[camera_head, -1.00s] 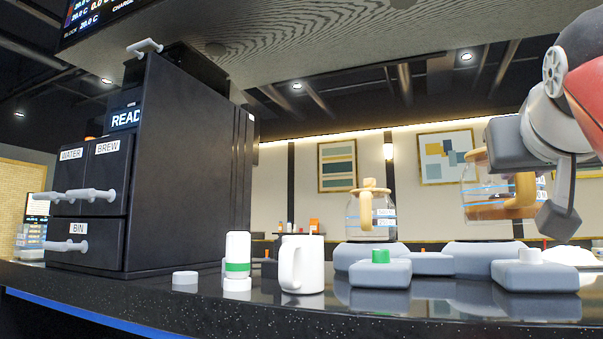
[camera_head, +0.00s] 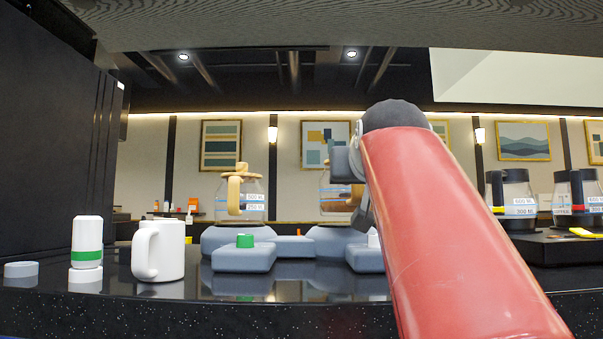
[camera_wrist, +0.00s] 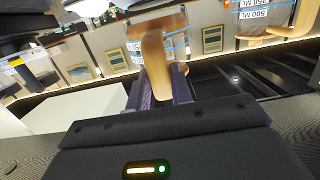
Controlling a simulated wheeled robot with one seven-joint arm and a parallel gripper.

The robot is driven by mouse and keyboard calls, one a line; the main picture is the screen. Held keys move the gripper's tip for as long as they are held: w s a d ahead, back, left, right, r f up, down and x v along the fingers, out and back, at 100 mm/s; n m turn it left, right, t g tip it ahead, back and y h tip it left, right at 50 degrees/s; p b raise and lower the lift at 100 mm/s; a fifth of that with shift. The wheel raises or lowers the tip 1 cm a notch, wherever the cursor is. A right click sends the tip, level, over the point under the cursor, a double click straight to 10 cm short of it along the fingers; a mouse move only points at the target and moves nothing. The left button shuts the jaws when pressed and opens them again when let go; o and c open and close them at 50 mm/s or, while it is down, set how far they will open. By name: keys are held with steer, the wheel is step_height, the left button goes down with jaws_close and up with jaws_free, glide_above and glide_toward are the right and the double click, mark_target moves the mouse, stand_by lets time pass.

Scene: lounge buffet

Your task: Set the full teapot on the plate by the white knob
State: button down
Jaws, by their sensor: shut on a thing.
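A glass teapot with a wooden lid and handle (camera_head: 334,200) is at the right-hand grey plate (camera_head: 330,238), partly hidden by my arm. The white knob (camera_head: 373,239) is on the block in front of that plate, half hidden by the arm. My gripper (camera_wrist: 160,88) is shut on the teapot's wooden handle (camera_wrist: 155,60). The teapot's base looks just above the plate; I cannot tell if they touch. A similar teapot (camera_head: 252,207) stands on the left grey plate (camera_head: 212,238), behind the green knob (camera_head: 245,241).
A white mug (camera_head: 165,250) and a white jar with a green band (camera_head: 88,243) stand on the dark counter (camera_head: 200,310) at left, beside a tall black machine (camera_head: 50,140). Dark-lidded jugs (camera_head: 516,196) stand on a black stand at right.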

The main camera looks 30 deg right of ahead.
glide_above(352, 212)
steer(key=shift+f, duration=0.35)
steer(key=shift+a+f+b, duration=0.1)
steer(key=shift+f+b, duration=0.4)
steer(key=shift+f, duration=0.1)
stand_by(0.7)
steer(key=c, duration=1.4)
jaws_free()
steer(key=shift+s, duration=0.1)
steer(key=o, duration=0.4)
steer(key=shift+f, duration=0.2)
steer(key=o, duration=0.4)
steer(key=shift+r, duration=0.1)
steer(key=shift+b+v, duration=1.25)
steer(key=shift+v, duration=5.65)
steer(key=shift+a, duration=0.15)
